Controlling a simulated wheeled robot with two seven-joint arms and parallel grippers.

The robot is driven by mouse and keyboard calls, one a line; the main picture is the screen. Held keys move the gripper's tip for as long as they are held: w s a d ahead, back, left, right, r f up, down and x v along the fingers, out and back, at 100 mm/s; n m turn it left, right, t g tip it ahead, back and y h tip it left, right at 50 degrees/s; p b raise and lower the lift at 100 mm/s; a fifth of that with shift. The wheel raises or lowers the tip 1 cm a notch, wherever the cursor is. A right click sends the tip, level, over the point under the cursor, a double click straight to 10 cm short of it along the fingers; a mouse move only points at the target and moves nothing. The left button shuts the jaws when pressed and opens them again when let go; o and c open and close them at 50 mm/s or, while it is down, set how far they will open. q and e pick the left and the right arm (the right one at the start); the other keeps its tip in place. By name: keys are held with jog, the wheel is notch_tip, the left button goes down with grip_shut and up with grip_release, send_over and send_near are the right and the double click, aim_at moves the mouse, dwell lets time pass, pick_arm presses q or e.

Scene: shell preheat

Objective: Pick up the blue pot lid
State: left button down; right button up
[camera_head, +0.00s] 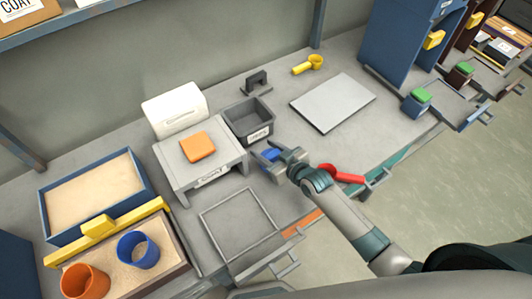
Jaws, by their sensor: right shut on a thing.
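My right gripper (268,160) reaches in from the lower right over the grey bench. It is shut on a small blue thing (271,153), which looks like the blue pot lid; the jaws hide part of it. The lid is just right of the small white table and in front of the grey bin. I cannot tell whether it is clear of the bench. A blue pot (138,251) stands open in the sand at the lower left, beside an orange pot (85,282). My left gripper is not in view.
An orange block (198,146) lies on the white table (175,170). The grey bin (235,118) stands behind my gripper. A red-handled tool (342,174) lies beside my arm. A grey slab (333,101) and a yellow scoop (307,65) lie farther back. A square frame (212,228) is at the front.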

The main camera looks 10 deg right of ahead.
jog(key=shift+s+d+r+b, duration=0.1)
jog(key=shift+r+b, duration=0.1)
jog(key=shift+r, duration=0.4)
jog(key=shift+s+d+r+b, duration=0.1)
jog(key=shift+r+b, duration=0.05)
jog(key=shift+r, duration=0.4)
jog(key=s+d+r+b, duration=0.2)
jog(key=s+d+r, duration=0.4)
jog(key=d, duration=0.3)
jog(key=shift+s+r, duration=0.3)
jog(key=shift+r, duration=0.1)
jog(key=shift+r+b, duration=0.1)
jog(key=shift+b, duration=0.2)
jog(key=s+r+n+g+y, duration=0.1)
jog(key=r+n+g+y, duration=0.1)
jog(key=r, duration=0.5)
jog(key=s+r+n+g+y+b, duration=0.1)
jog(key=s+r+n+g+y, duration=0.1)
jog(key=r, duration=0.5)
jog(key=shift+s+d+r+n+y, duration=0.2)
jog(key=shift+s+d+n+y, duration=0.15)
jog(key=shift+n, duration=0.25)
